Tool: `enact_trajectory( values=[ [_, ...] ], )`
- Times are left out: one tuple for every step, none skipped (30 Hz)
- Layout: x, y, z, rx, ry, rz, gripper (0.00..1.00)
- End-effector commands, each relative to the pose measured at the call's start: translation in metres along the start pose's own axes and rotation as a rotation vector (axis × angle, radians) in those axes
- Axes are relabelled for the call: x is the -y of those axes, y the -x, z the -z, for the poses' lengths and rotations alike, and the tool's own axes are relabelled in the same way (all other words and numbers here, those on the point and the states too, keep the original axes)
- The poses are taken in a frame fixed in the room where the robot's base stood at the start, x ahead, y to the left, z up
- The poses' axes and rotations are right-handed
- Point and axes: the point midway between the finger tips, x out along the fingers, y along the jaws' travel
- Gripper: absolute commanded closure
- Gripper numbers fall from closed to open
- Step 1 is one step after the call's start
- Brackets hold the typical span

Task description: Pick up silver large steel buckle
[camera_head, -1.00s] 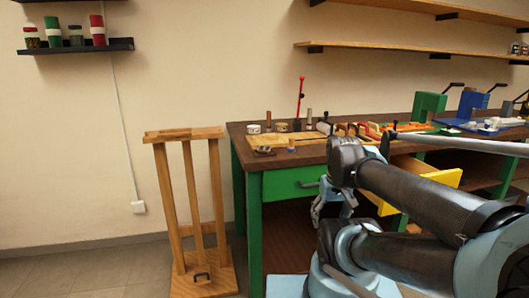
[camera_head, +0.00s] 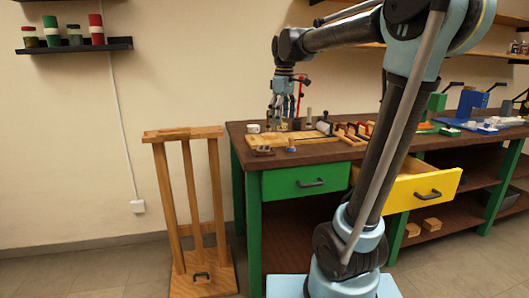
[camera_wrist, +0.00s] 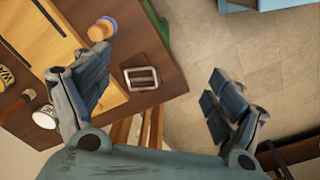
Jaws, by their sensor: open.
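The silver steel buckle (camera_wrist: 141,77) lies flat on the dark wooden bench top, near its edge, in the wrist view. It is a rectangular frame with a middle bar. In the head view it appears small at the bench's near left corner (camera_head: 263,150). My gripper (camera_head: 284,118) points down above the left part of the bench, farther back than the buckle. In the wrist view my gripper (camera_wrist: 164,92) is open and empty, its two fingers wide apart. The buckle shows between them, closer to the left finger and not touching either.
A light wooden board (camera_head: 286,142) lies beside the buckle. A wooden knob-like piece with a blue end (camera_wrist: 102,28) stands nearby. A wooden stand (camera_head: 188,205) is left of the bench. The yellow drawer (camera_head: 425,190) is pulled out.

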Motion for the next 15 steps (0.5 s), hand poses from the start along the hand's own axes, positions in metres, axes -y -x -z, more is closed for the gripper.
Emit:
enact_trajectory(
  values=[
    [-0.006,0.008,0.019,0.005,0.052,0.006,0.13],
    [-0.009,0.012,0.029,0.007,0.084,0.01,0.13],
    [-0.013,0.017,0.042,0.01,0.125,0.014,0.13],
    [-0.016,0.02,0.051,0.013,0.154,0.017,0.13],
    [-0.018,0.023,0.06,0.015,0.181,0.02,0.13],
    [-0.02,0.026,0.071,0.017,0.215,0.024,0.13],
    [-0.022,0.029,0.078,0.019,0.239,0.027,0.13],
    [-0.023,0.03,0.085,0.021,0.26,0.029,0.13],
    [-0.024,0.032,0.093,0.023,0.286,0.032,0.13],
    [-0.025,0.034,0.098,0.024,0.301,0.034,0.13],
    [-0.026,0.035,0.102,0.025,0.315,0.036,0.13],
    [-0.027,0.036,0.107,0.026,0.331,0.038,0.13],
    [-0.028,0.037,0.11,0.027,0.34,0.039,0.13],
    [-0.028,0.037,0.112,0.027,0.347,0.039,0.13],
    [-0.028,0.036,0.114,0.028,0.355,0.04,0.13]
  ],
)
